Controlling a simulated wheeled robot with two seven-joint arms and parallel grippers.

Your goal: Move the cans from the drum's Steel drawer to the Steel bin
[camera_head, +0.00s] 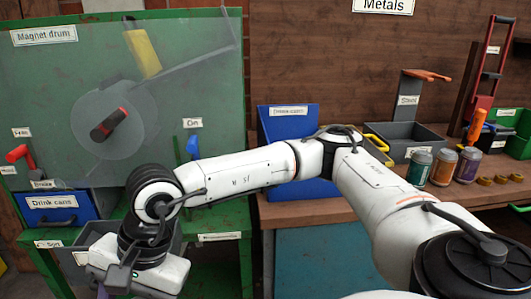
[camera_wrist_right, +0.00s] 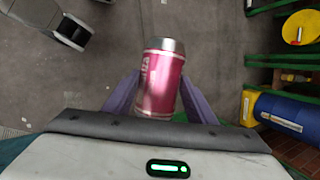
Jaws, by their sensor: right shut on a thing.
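In the wrist view my right gripper (camera_wrist_right: 157,97) is shut on a pink can (camera_wrist_right: 160,80) with a silver end. The can is held over the grey floor. A grey drawer (camera_head: 84,241), partly hidden by my wrist, stands pulled out below the blue Drink cans drawer. The grey Steel bin (camera_head: 395,152) sits on the bench at right, below a Steel sign. My left gripper is out of view.
The green magnet drum (camera_head: 215,60) fills the left side. A blue Drink cans bin (camera_head: 290,120) stands behind my arm. Green, orange and purple jars (camera_head: 443,166) stand in front of the Steel bin. In the wrist view a blue drum (camera_wrist_right: 280,112) lies at right.

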